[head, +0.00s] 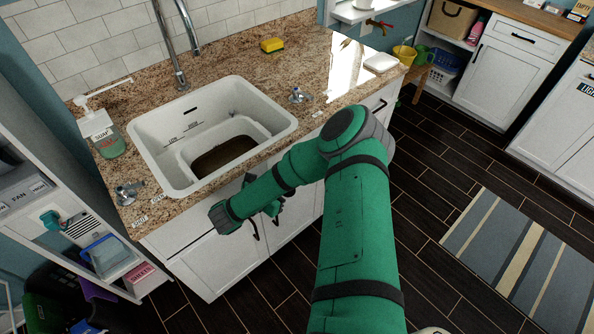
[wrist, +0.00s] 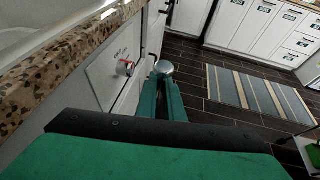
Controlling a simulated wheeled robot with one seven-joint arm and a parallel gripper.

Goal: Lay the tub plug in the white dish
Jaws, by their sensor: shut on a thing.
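My gripper (wrist: 164,80) is shut on a round, shiny silver piece that looks like the tub plug (wrist: 166,67), held at the fingertips. In the head view my gripper (head: 273,208) is partly hidden by my arm, in front of the cabinet doors and below the counter's front edge. The plug cannot be made out there. The white dish (head: 381,62) is a small, pale, flat piece near the right end of the granite counter, well up and to the right of my gripper. It does not show in the wrist view.
A white sink (head: 283,119) with a tub inside is set in the counter (head: 230,62). A yellow sponge (head: 272,45), a tap (head: 181,80) and a soap bottle (head: 103,137) stand around it. A striped rug (head: 520,255) lies on the dark floor at right.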

